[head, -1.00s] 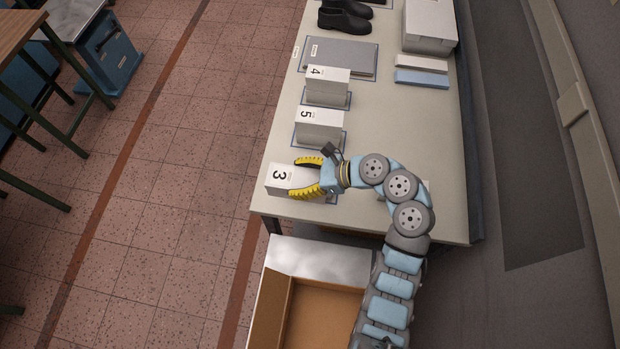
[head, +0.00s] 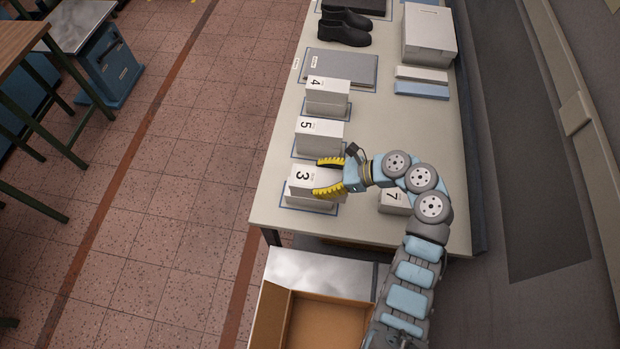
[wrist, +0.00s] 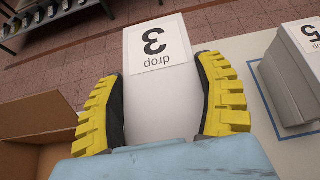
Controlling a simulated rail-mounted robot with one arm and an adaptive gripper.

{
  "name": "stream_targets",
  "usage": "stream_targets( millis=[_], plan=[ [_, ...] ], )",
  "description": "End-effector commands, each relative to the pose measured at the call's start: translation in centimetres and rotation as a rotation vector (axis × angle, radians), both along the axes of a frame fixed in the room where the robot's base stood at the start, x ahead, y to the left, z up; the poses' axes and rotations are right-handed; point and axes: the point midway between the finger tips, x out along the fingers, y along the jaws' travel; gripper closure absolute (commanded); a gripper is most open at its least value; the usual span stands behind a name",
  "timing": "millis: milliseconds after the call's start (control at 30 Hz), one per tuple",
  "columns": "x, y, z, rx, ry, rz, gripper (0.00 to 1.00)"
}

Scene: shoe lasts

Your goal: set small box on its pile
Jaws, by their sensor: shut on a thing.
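A small white box marked 3 (head: 301,178) is between the yellow-padded fingers of my gripper (head: 330,177), near the front left of the table. The fingers press on its two opposite sides. In the wrist view the box (wrist: 160,95) reaches out from between the gripper's pads (wrist: 163,105), its label reading "3 drop" upside down. In the head view the box is over a blue-outlined place (head: 287,206), in line with the boxes marked 5 and 4. I cannot tell whether it touches what is beneath it.
The box marked 5 (head: 319,134) stands close behind, with the box marked 4 (head: 327,96) farther back. A box marked 7 (head: 394,202) is to the right, below my arm. An open brown carton (head: 325,322) is in front of the table (head: 270,190).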

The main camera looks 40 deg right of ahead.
Motion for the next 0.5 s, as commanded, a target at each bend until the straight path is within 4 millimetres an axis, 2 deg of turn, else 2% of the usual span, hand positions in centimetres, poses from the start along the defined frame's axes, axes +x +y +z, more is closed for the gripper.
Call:
stream_targets(
  millis=[33, 200, 500],
  plan=[
    [0.8, -0.1, -0.3, 0.003, 0.002, 0.004, 0.67],
    [2.3, -0.4, -2.5, 0.005, 0.002, 0.002, 0.67],
    [4.5, -1.2, -4.9, 0.000, -0.001, 0.000, 0.67]
  ],
)
